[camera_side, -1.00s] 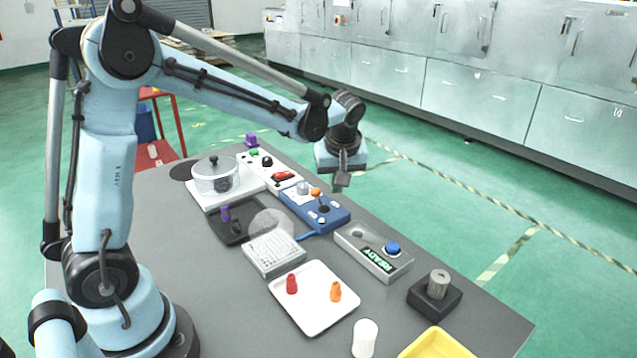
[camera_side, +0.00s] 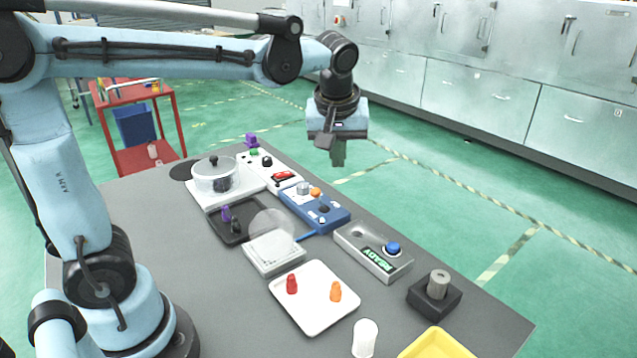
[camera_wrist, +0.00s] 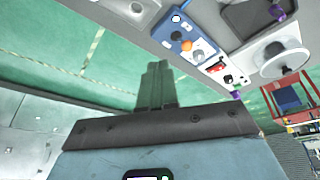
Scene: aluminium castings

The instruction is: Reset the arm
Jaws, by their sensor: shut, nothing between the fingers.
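My gripper (camera_side: 338,160) hangs in the air past the far right edge of the grey table, higher than the blue control box. Its fingers are together with nothing between them, pointing down. In the wrist view the closed fingers (camera_wrist: 157,70) stand over green floor. The arm is bent, with its forearm roughly level and its wrist turned down. The gripper touches nothing.
Below lie the blue control box (camera_side: 327,216), a grey box with a blue button (camera_side: 393,248), a glass-lidded pot (camera_side: 213,178), and a white tray (camera_side: 314,318) with red and orange pieces. A red trolley (camera_side: 170,125) stands behind. Air around the gripper is clear.

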